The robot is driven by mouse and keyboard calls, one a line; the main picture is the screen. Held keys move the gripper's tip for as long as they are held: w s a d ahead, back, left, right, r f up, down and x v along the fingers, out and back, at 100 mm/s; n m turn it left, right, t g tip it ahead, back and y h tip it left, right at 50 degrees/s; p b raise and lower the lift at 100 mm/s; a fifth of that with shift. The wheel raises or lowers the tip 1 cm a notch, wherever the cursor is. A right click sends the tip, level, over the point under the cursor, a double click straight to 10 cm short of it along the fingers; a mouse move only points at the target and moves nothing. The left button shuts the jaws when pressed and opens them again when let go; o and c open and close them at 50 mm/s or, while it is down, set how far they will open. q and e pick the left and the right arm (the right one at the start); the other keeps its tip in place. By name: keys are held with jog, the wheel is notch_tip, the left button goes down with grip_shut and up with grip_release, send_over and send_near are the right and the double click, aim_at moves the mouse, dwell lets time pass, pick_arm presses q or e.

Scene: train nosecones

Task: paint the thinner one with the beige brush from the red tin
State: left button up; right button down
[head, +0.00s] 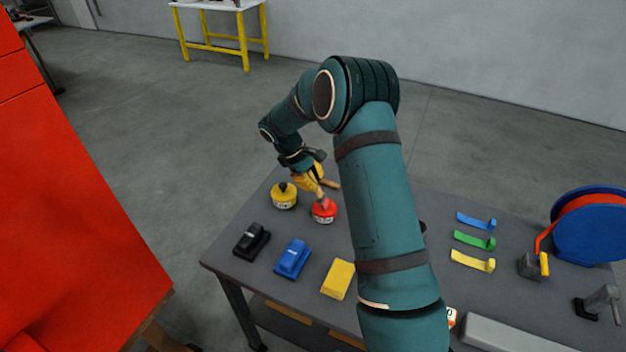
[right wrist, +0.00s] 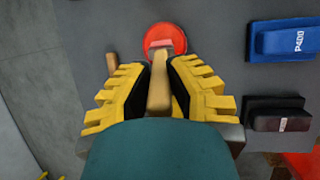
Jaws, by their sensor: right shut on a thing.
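My right gripper (head: 315,186) is over the back left of the grey table, shut on a brush with a pale wooden handle. In the right wrist view the brush handle (right wrist: 158,90) runs out between the yellow fingers of my right gripper (right wrist: 158,88). Its head end overlaps the open red tin (right wrist: 165,36); I cannot tell whether it touches the paint. The red tin (head: 324,213) stands on the table under the gripper. No thinner object to be painted can be made out with certainty. My left gripper is not in view.
A yellow tin (head: 284,197) stands left of the red one, and another wooden handle (right wrist: 111,66) lies nearby. Black (head: 251,240) and blue (head: 293,259) blocks and a yellow block (head: 338,279) lie in front. A large red body (head: 70,200) fills the left.

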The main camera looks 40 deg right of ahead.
jog(key=shift+r, duration=0.1)
jog(key=shift+r+p, duration=1.75)
jog(key=shift+r, duration=0.65)
jog(key=shift+r+p, duration=0.45)
jog(key=shift+r, duration=0.55)
jog(key=shift+f, duration=0.1)
